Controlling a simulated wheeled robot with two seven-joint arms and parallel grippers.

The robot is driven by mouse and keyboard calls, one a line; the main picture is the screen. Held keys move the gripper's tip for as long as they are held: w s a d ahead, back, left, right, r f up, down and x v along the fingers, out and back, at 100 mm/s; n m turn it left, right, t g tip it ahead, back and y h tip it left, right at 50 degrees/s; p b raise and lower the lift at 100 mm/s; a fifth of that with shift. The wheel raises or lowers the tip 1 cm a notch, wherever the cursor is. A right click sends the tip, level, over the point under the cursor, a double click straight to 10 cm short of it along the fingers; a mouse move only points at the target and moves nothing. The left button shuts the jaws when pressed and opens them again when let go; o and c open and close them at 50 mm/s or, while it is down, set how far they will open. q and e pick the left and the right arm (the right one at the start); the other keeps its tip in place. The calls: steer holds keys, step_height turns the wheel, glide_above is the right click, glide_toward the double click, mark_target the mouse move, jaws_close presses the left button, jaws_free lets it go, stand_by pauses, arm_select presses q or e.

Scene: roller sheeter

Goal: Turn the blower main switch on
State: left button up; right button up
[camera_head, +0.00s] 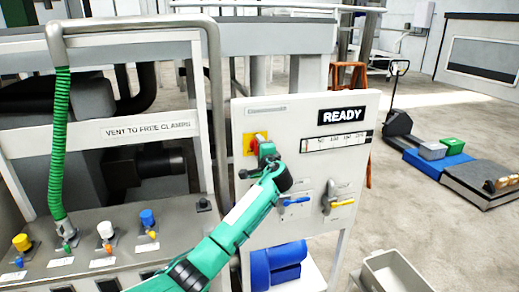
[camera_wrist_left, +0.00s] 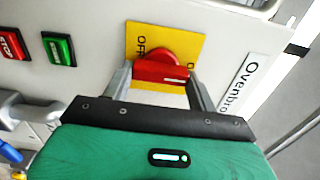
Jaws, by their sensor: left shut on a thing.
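The main switch is a red rotary knob (camera_head: 260,137) on a yellow plate (camera_head: 248,147), at the upper left of the white control panel (camera_head: 300,215). In the left wrist view the red knob (camera_wrist_left: 162,70) sits between the two grey fingers of my left gripper (camera_wrist_left: 163,82), which is shut on it. The yellow plate (camera_wrist_left: 196,46) there shows "OFF" at its left; the other marking is mostly hidden. In the head view my left gripper (camera_head: 265,150) covers part of the switch. My right gripper is in neither view.
A red STOP button (camera_wrist_left: 12,43) and a green button (camera_wrist_left: 59,49) sit beside the switch. Lower on the panel are a blue-handled valve (camera_head: 296,201) and a yellow-handled valve (camera_head: 341,204). A "READY" sign (camera_head: 342,115) is above.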

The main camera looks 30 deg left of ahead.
arm_select(q)
steer(key=shift+f, duration=0.1)
steer(key=o, duration=1)
steer(key=b+v, duration=0.5)
steer(key=v, duration=0.8)
steer(key=shift+s+d, duration=0.2)
steer(key=shift+d, duration=0.2)
